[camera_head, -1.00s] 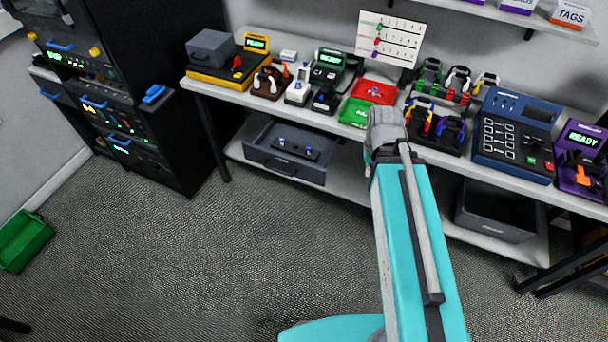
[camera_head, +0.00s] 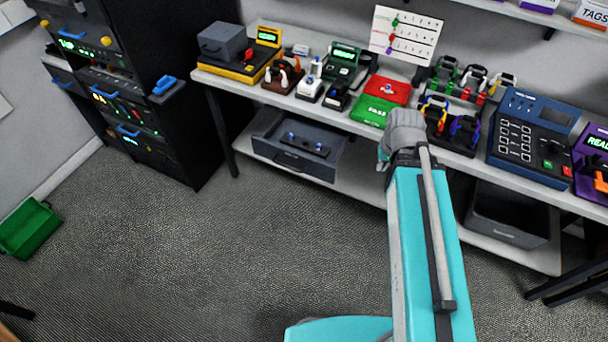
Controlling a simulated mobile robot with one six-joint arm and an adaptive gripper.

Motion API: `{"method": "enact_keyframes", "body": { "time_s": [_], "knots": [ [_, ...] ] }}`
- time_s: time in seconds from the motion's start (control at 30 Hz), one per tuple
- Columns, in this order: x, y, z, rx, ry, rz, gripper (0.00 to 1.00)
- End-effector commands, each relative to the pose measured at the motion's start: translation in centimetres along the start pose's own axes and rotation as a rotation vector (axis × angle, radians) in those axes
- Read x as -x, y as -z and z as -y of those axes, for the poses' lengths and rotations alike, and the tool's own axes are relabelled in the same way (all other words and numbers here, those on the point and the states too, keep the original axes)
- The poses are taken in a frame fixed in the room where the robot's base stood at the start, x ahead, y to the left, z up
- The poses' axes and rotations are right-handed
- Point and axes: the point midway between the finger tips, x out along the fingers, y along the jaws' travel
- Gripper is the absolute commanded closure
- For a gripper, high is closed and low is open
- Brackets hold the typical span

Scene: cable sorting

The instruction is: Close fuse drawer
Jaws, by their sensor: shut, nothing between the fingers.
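A dark grey drawer (camera_head: 292,163) sits under the workbench at its left part, on the lower shelf. I take it to be the fuse drawer. It stands open toward the room, and its inside shows from above. A dark strip with a few small blue-topped parts (camera_head: 303,145) lies in it. My teal arm reaches up from the bottom of the view, to the right of the drawer. Its grey joint is in front of the bench edge. My gripper is hidden behind the arm, so its fingers do not show. I see no contact between my arm and the drawer.
The white workbench (camera_head: 228,83) carries several devices, a red tray (camera_head: 388,90) and a green tray (camera_head: 372,111). A grey bin (camera_head: 505,220) is under the bench at right. A black cabinet (camera_head: 185,130) stands at left, with a green crate (camera_head: 30,230) on the floor. The floor before the drawer is clear.

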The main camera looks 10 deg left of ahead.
Motion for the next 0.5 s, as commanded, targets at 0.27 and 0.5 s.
{"method": "enact_keyframes", "body": {
  "time_s": [0.27,0.5],
  "knots": [
    [-4.9,3.9,7.3,0.044,0.175,-0.259,1.00],
    [-7.0,6.9,14.1,0.033,0.359,-0.501,1.00]
  ]
}}
